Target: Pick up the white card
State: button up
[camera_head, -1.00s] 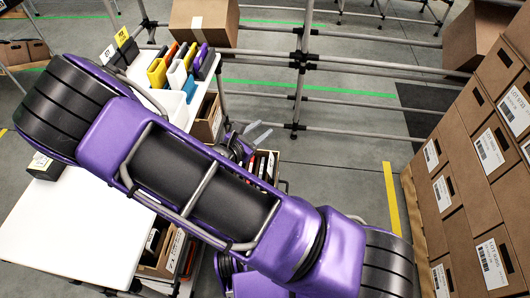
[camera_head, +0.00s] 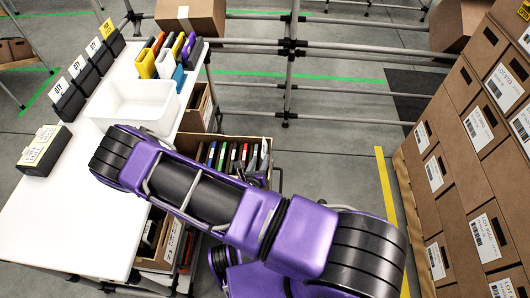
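Two white cards, one nearer (camera_head: 54,89) and one farther (camera_head: 76,67), stand upright in black holders along the left edge of the white table (camera_head: 40,220). My purple arm crosses the middle of the view, over the right part of the table. My gripper is not visible; the arm hides it or it is out of sight. I cannot see whether it holds anything.
A white bin (camera_head: 143,103) stands on the table behind my arm. Yellow, white, black and blue cases (camera_head: 146,62) stand beyond it. A carton (camera_head: 246,140) of upright items sits right of the table. Stacked cartons (camera_head: 450,205) fill the right side.

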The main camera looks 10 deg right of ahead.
aim_at(263, 149)
jog(key=b+x, duration=0.1)
jog(key=x, duration=0.6)
jog(key=shift+w+f, duration=0.25)
grip_shut()
